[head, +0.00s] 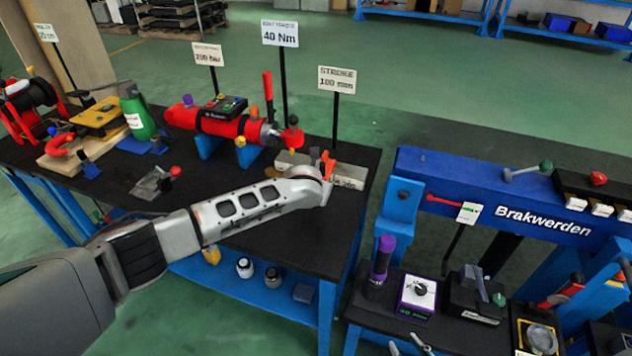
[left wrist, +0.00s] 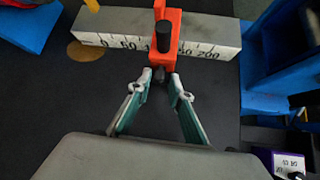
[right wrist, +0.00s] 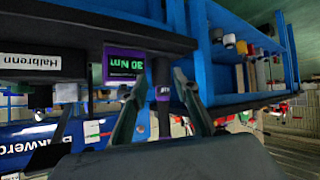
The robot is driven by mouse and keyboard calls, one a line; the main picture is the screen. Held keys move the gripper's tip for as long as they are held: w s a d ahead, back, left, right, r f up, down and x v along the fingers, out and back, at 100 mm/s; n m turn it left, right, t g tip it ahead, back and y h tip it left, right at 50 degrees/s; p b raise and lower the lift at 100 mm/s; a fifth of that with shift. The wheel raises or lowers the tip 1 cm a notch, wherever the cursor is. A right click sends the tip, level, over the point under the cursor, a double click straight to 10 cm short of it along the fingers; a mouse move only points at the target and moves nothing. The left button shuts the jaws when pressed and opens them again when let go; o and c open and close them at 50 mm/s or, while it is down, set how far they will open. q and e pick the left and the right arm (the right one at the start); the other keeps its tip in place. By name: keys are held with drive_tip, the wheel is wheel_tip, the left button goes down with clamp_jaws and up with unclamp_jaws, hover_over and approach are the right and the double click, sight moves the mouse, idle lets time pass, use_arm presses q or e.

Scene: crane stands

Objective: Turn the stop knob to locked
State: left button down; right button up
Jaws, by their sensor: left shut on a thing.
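An orange stop slider (left wrist: 165,30) sits across a pale scale bar (left wrist: 215,40), around the middle of its marks, with a black cylinder standing on it. A small dark stop knob (left wrist: 161,74) is on its near side. My left gripper (left wrist: 161,84) has its fingertips closed around this small knob. In the head view the orange slider (head: 328,163) shows just beyond my left wrist, which hides the fingers and knob. Whether the knob is locked cannot be told. My right gripper (head: 408,346) is at the bottom edge, its fingers apart; they also show apart in the right wrist view (right wrist: 160,88).
A sign reading STROKE 100 mm (head: 337,78) stands behind the bar. A purple-topped handle (head: 382,258) and a 30 Nm display box (right wrist: 125,62) are near my right gripper.

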use_arm(q)
drive_tip(key=shift+d, duration=0.15)
drive_tip(key=shift+s+m+y+p, duration=0.1)
drive_tip(key=shift+m+y+p, duration=0.2)
drive_tip(key=shift+y+p, duration=0.2)
drive_tip(key=shift+f, duration=0.1)
use_arm(e)
drive_tip(key=shift+s+d+f+g+h, duration=0.2)
drive_tip(key=shift+s+d+f, duration=0.2)
drive_tip(key=shift+d, duration=0.2)
drive_tip(key=shift+s+d+f+g+h, duration=0.1)
drive_tip(key=shift+s+d+f+h, duration=0.1)
drive_tip(key=shift+s+d+f, duration=0.25)
drive_tip(key=shift+w+r, duration=0.15)
drive_tip(key=shift+w, duration=0.05)
use_arm(q)
drive_tip(key=c, duration=1.8)
unclamp_jaws()
drive_tip(key=shift+t, duration=0.3)
use_arm(e)
drive_tip(key=shift+s, duration=0.15)
use_arm(q)
drive_tip(key=shift+v, duration=6)
